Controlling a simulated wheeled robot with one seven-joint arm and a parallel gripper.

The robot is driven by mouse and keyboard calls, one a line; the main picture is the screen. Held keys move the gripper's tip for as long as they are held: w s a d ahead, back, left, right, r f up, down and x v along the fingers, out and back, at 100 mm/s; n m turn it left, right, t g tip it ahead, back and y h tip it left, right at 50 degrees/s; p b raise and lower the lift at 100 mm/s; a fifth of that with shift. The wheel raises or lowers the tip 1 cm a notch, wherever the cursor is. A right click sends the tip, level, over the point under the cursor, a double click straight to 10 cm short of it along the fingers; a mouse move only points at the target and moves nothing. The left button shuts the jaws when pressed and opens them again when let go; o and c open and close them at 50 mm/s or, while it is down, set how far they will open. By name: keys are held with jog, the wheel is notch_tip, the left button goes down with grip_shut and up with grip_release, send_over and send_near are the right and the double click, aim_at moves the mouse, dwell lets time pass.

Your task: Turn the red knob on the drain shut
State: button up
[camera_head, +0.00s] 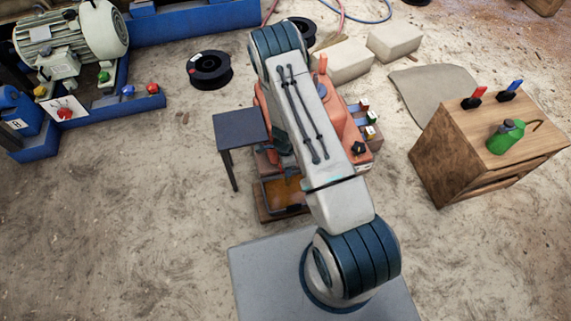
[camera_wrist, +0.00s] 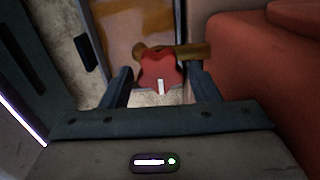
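In the wrist view the red knob (camera_wrist: 158,68) is a lobed star shape with a white mark on its lower part. It sits on a brass-coloured drain pipe (camera_wrist: 192,51) that sticks out to the right. My gripper (camera_wrist: 161,77) is open. One finger is on each side of the knob, with a visible gap on both sides, and I see no contact. How deep the knob lies between the fingers is hard to judge. In the head view my arm covers the middle of the red-orange machine (camera_head: 355,140); the knob and gripper are not discernible there.
The machine's red body (camera_wrist: 285,80) stands close on the right in the wrist view. A tray with an orange-brown bottom (camera_head: 283,193) lies below the drain. A small dark table (camera_head: 240,128) is left of the machine. A wooden cabinet (camera_head: 435,165) stands right, with open floor between.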

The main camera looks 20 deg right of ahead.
jog(key=shift+o, duration=0.6)
jog(key=shift+r, duration=0.1)
notch_tip(320, 180, up, 14)
jog(key=p, duration=0.5)
